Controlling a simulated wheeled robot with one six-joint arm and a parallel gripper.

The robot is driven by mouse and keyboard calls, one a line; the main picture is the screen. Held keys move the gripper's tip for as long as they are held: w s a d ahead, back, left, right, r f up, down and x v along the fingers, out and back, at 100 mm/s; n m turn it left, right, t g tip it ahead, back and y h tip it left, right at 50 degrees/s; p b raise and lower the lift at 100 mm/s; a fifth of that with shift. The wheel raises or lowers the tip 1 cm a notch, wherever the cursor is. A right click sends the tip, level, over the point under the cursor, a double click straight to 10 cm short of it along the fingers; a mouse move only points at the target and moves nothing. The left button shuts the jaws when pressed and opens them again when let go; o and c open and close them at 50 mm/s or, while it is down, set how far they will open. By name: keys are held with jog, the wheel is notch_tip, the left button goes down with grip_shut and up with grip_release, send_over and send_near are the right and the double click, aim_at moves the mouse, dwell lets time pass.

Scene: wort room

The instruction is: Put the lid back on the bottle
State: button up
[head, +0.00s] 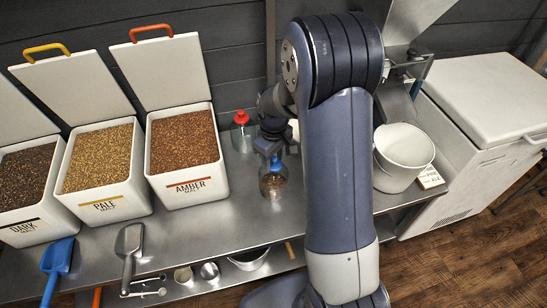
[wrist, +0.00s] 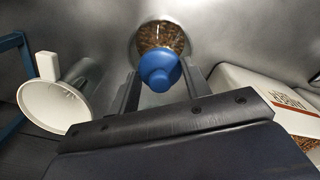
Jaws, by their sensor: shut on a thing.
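The bottle (head: 272,187) is clear and holds brown grain. It stands upright on the steel bench below my gripper, and it also shows in the wrist view (wrist: 160,36). The blue lid (wrist: 158,68) is between my gripper's fingers (wrist: 163,80), which are shut on it. In the head view the lid (head: 276,163) is at the bottle's top, under my gripper (head: 272,150). The lid lines up with the bottle's mouth, but I cannot tell whether it is seated or just above. The lid hides the mouth in the wrist view.
A red-topped bottle (head: 242,135) stands behind. The amber malt bin (head: 189,188) is at left, beside the pale bin (head: 104,203). A white bucket (head: 401,160) stands right of my arm. A white cup-like vessel (wrist: 55,107) is at left in the wrist view. Bare bench (head: 215,225) lies in front.

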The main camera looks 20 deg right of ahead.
dwell(0.4)
jog(key=o, duration=1)
jog(key=shift+o, duration=0.8)
jog(key=o, duration=0.4)
jog(key=shift+c, duration=0.2)
jog(key=shift+r+p, duration=2.8)
jog(key=shift+r, duration=0.7)
jog(key=shift+c, duration=0.4)
